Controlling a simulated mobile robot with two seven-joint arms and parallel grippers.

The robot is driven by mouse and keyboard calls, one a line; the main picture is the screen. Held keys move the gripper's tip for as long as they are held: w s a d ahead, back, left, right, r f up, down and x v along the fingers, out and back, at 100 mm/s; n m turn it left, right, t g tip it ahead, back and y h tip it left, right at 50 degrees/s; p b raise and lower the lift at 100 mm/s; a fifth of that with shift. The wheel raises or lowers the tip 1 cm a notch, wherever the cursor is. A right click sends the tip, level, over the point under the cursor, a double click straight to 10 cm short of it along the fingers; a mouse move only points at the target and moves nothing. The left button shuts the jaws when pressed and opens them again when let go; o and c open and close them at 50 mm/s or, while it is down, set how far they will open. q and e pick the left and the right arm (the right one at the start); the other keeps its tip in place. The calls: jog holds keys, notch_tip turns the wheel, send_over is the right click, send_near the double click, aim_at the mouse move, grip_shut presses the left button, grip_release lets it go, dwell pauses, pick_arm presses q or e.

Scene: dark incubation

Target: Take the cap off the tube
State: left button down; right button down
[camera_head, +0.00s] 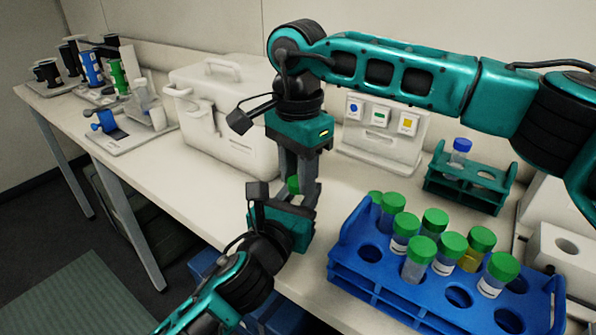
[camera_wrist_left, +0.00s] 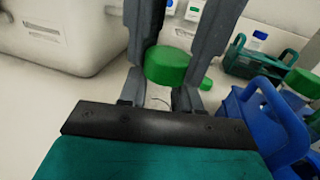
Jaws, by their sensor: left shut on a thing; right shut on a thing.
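A green cap (camera_head: 293,185) shows between the fingers of my right gripper (camera_head: 298,182), which points straight down over the table and is shut on it. In the left wrist view the cap (camera_wrist_left: 167,67) sits between the two dark fingers that come down from above. My left gripper (camera_head: 292,205) is just below, reaching in from the front, and is shut on the tube under the cap. Its fingertips show in the left wrist view (camera_wrist_left: 160,92). The tube's body is mostly hidden by the fingers, and I cannot tell whether cap and tube still touch.
A blue rack (camera_head: 345,267) with several green-capped tubes stands close to the right. A green rack (camera_head: 465,192) with a blue-capped tube is behind it. A white cooler box (camera_head: 235,140) stands at the back left. The table's front edge runs below my left arm.

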jog(key=n, duration=0.4)
jog(key=shift+n, duration=0.4)
jog(key=shift+r, duration=0.15)
jog(key=shift+r, duration=0.95)
jog(key=shift+r, duration=2)
pick_arm(q)
jog(key=c, duration=0.7)
grip_release()
